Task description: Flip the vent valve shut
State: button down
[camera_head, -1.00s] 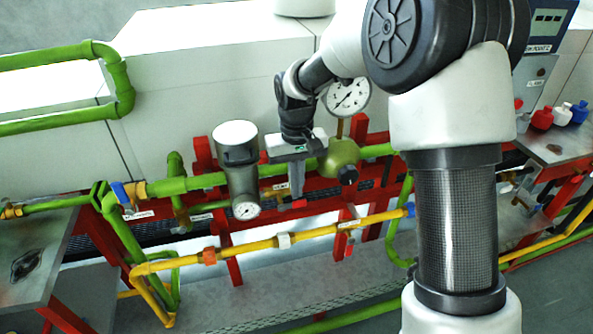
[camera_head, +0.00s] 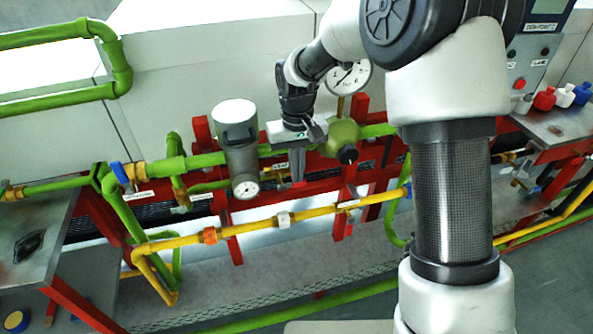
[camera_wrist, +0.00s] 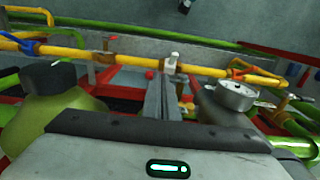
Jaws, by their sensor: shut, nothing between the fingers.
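I cannot make out for certain which fitting is the vent valve, as the labels are too small to read. A white label (camera_head: 281,166) sits on the pipework just left of my fingers. My gripper (camera_head: 298,176) is shut and empty, pointing down in front of the red frame, between the grey canister and the olive round fitting. A small red piece (camera_head: 299,184) shows right at the fingertips; I cannot tell whether they touch it. In the wrist view the closed fingers (camera_wrist: 160,85) reach toward the yellow pipe, with a small red piece (camera_wrist: 150,75) just left of the tips.
The grey canister with a gauge (camera_head: 238,150) stands close left of my gripper. The olive fitting (camera_head: 343,138) and a white dial (camera_head: 348,75) are close right. A yellow pipe (camera_head: 255,228) runs in front and below. Metal tables (camera_head: 40,225) flank the frame.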

aim_at(305, 179)
jog(key=shift+d+f, duration=0.3)
dwell(0.4)
jog(key=shift+w+d+f, duration=0.15)
jog(key=shift+d+f, duration=0.25)
jog(key=shift+f, duration=0.2)
jog(key=shift+w+d+f+b, duration=0.15)
jog(key=shift+f+b, duration=0.15)
jog(key=shift+f, duration=0.25)
jog(key=shift+s+d+f+b, duration=0.15)
jog(key=shift+f+b, duration=0.1)
jog(key=shift+f, duration=0.3)
jog(key=shift+w, duration=0.1)
jog(key=shift+r+p, duration=0.6)
jog(key=shift+r, duration=0.2)
jog(key=shift+r, duration=0.1)
